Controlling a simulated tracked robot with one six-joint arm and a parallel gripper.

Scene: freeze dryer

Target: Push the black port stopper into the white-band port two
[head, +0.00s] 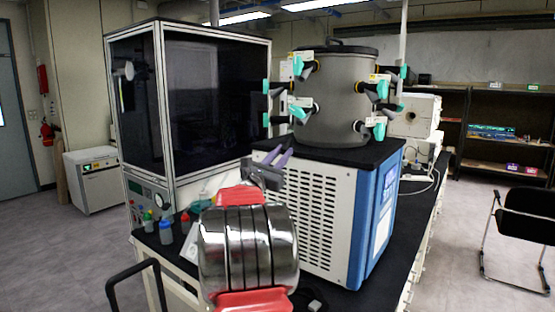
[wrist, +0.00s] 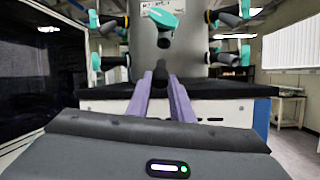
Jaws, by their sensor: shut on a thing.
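My gripper (wrist: 163,80) shows as two purple fingers shut on the small black port stopper (wrist: 160,73), which sticks up at their tips. In the head view my gripper (head: 284,157) is in front of the drum's lower part, and the stopper cannot be made out there. The grey drum (head: 340,100) carries several black ports with teal valve handles. In the wrist view one port (wrist: 165,41) with a teal handle (wrist: 166,19) faces me above the stopper, with a gap between. I cannot tell its band colour or which port is number two.
The drum stands on the black top of a white and blue freeze dryer (head: 310,210). A dark glass cabinet (head: 200,100) is at the left. Small bottles (head: 166,232) stand on the bench in front of it. Side ports (wrist: 110,60) stick out from the drum.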

